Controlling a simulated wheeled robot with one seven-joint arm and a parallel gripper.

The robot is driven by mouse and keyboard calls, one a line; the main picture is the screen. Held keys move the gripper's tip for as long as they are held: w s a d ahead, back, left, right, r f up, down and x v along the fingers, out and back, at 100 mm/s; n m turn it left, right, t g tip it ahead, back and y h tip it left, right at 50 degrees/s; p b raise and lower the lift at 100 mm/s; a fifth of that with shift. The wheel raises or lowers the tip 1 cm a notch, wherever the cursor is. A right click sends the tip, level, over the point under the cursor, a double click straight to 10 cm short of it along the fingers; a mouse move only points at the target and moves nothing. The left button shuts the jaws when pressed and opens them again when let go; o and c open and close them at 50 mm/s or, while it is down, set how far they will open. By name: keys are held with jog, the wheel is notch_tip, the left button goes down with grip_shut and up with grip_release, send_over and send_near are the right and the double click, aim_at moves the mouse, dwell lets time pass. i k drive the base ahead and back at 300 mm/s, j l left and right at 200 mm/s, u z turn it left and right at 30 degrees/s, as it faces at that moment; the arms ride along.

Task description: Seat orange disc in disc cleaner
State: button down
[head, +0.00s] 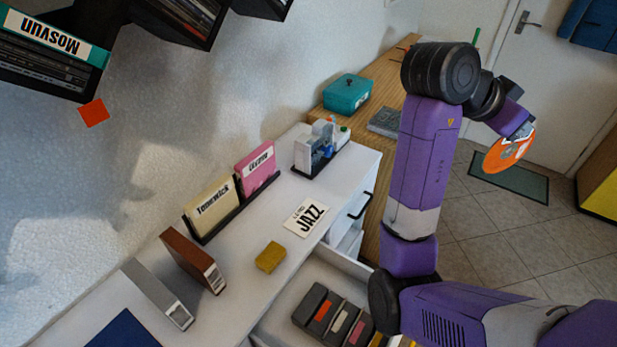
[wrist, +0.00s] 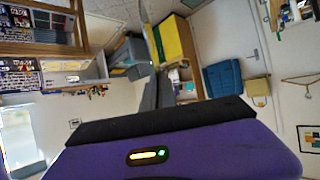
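The orange disc (head: 512,147) is at the right of the head view, tilted and held in the air by its upper edge. It has a pale centre label. My gripper (head: 522,131) is closed on that edge, with the fingertips small and partly hidden.
The white cabinet top (head: 268,222) also bears a yellow sleeve (head: 211,208), a pink sleeve (head: 256,171), a JAZZ card (head: 305,218) and a yellow block (head: 270,257). An open drawer (head: 285,292) holds dark cases. A teal box (head: 348,94) sits on the wooden bench.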

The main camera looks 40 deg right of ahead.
aim_at(317, 161)
jog(key=i+l+u, duration=0.15)
jog(key=l+u, duration=0.25)
jog(key=i+l+u, duration=0.15)
jog(key=l+u, duration=0.8)
jog(key=l, duration=1)
